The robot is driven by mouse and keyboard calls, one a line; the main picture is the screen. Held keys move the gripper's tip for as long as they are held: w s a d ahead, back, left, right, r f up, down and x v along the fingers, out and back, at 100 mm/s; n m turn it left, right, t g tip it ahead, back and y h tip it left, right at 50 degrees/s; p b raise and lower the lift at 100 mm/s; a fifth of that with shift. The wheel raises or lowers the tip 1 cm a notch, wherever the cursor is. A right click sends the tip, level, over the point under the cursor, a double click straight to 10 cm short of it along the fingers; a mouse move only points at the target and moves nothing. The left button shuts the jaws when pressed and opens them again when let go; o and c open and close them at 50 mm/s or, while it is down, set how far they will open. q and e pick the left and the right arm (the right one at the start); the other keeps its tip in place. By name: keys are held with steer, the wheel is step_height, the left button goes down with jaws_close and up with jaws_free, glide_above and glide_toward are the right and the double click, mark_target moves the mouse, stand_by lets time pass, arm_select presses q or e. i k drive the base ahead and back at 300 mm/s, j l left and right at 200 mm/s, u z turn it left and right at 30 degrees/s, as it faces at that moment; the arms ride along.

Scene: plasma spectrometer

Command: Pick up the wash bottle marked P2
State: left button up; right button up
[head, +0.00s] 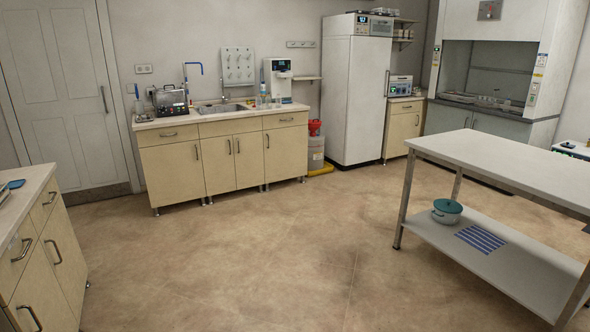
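No wash bottle marked P2 can be made out in the head view. Some small bottle-like items (263,92) stand on the sink counter (222,114) against the far wall, beside a white dispenser unit (279,80). They are too small for me to read any marking or tell their kind. Neither of my grippers is in view.
A cabinet (50,260) is at the near left. A white fridge (357,98) and fume hood (490,75) stand behind. The middle floor is clear.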

mark_target(259, 106)
steer(key=i+j+u, duration=0.3)
steer(key=i, duration=0.5)
steer(key=i+l+u, duration=0.1)
steer(key=i+u, duration=0.2)
steer(key=i, duration=0.45)
steer(key=i+l+u, duration=0.3)
steer(key=i, duration=0.5)
steer(key=i+l+z, duration=0.2)
steer(key=i, duration=0.4)
steer(key=i+j+z, duration=0.25)
steer(key=i, duration=0.35)
steer(key=i+z, duration=0.2)
steer(key=i, duration=0.45)
steer(key=i+j+z, duration=0.25)
steer(key=i, duration=0.35)
steer(key=i+l, duration=0.1)
steer(key=i, duration=0.9)
